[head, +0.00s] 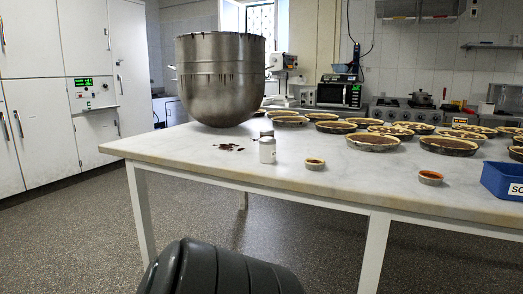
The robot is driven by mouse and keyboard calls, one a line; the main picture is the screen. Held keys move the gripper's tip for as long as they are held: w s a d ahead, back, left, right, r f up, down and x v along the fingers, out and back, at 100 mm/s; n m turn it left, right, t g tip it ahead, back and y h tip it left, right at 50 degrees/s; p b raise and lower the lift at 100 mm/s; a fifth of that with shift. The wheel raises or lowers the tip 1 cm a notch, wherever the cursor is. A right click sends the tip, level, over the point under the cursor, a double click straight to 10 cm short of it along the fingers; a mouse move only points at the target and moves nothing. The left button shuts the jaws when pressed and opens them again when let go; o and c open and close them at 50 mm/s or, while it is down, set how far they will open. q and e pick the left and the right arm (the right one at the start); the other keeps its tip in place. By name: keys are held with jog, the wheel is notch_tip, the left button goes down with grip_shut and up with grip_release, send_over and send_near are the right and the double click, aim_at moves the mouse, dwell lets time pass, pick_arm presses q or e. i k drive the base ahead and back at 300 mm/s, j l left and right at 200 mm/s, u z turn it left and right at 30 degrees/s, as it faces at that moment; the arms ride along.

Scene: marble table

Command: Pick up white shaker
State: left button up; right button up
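A small white shaker (267,151) with a greyish top stands upright on the marble table (195,144), near the middle of its left half. Dark crumbs or spots lie on the table just left of it. It is apart from the large steel bowl behind it. Neither my left nor my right gripper is in view.
The steel bowl (220,80) stands at the table's back left. A small orange-filled dish (314,163) is right of the shaker, and another (430,177) is farther right. Several pies (373,142) fill the back right. A blue box (500,181) sits at the right edge.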

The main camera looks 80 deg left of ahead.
aim_at(267, 145)
jog(key=u, duration=2.5)
